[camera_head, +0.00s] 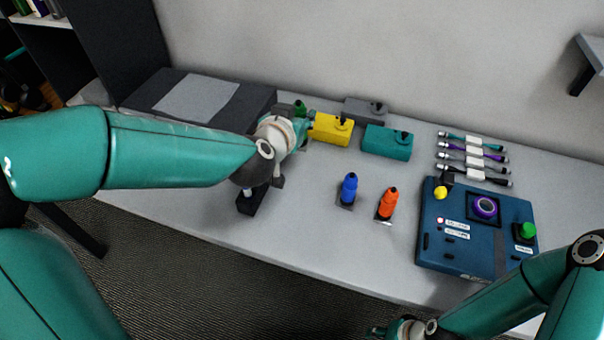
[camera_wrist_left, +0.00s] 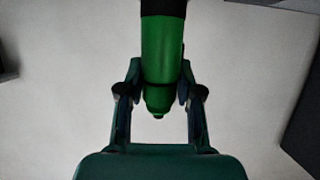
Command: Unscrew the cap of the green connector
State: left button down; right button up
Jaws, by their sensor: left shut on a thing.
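The green connector (camera_wrist_left: 162,50) fills the middle of the left wrist view, with a black part at the top edge and a narrower green end toward my palm. My left gripper (camera_wrist_left: 160,80) is shut on it, one finger on each side. In the head view my left gripper (camera_head: 306,127) is over the back of the table, left of the yellow block, and a little of the green connector (camera_head: 299,106) shows behind it. I cannot tell where the cap's seam is. My right gripper (camera_head: 388,330) is at the bottom edge, partly cut off, and its fingers are unclear.
A yellow block (camera_head: 331,129), a teal block (camera_head: 387,142) and a grey block (camera_head: 364,109) stand nearby. Blue (camera_head: 349,188) and orange (camera_head: 387,203) connectors stand in front. A blue panel box (camera_head: 436,225) and several cables (camera_head: 474,158) lie right. The front middle table is clear.

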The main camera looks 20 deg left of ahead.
pick_arm(q)
jog(key=shift+w+d+f+b, duration=0.15)
jog(key=shift+f+b, duration=0.3)
jog(key=shift+f, duration=3.9)
jog(key=shift+s+d+f+b, duration=0.1)
jog(key=shift+f+b, duration=0.3)
jog(key=shift+f, duration=3.9)
jog(key=shift+f, duration=0.1)
jog(key=c, duration=0.8)
grip_release()
jog(key=shift+o, duration=0.2)
